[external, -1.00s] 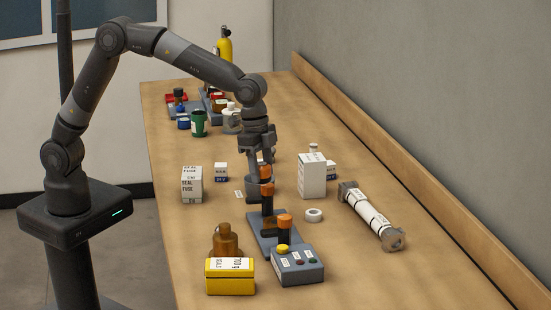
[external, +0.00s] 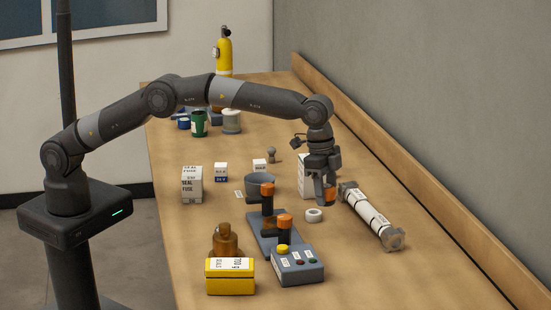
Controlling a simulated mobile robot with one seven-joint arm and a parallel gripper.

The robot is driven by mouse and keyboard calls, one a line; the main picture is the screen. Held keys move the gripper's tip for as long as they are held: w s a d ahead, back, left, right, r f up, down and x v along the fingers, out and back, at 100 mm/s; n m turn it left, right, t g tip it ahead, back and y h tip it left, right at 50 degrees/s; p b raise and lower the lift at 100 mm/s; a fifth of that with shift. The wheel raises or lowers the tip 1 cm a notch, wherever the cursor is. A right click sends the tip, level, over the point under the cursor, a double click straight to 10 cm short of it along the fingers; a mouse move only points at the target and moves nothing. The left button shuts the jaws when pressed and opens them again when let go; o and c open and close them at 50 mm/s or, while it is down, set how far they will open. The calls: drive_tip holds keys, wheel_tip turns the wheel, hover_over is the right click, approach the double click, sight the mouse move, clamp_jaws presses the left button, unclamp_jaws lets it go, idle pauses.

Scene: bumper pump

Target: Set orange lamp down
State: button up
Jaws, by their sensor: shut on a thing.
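My gripper (external: 325,188) is shut on an orange lamp (external: 330,196) between the white box and the white cylinder. The fingers cover part of the lamp, and I cannot tell whether its lower end touches the table. Two other orange-topped pieces, a rear one (external: 267,189) and a front one (external: 285,221), stand upright on the blue-grey stand (external: 262,236), left of my gripper.
The white box (external: 304,178) stands just left of my gripper. A white cylinder with grey ends (external: 369,212) lies to the right. A white ring (external: 314,215) lies in front. A button box (external: 297,266) and yellow box (external: 230,276) are nearer. The table's front right is clear.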

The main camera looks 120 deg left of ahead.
sight(326, 237)
wheel_tip(326, 237, down, 10)
drive_tip(key=shift+r, duration=0.25)
drive_tip(key=shift+f, duration=0.1)
drive_tip(key=o, duration=1)
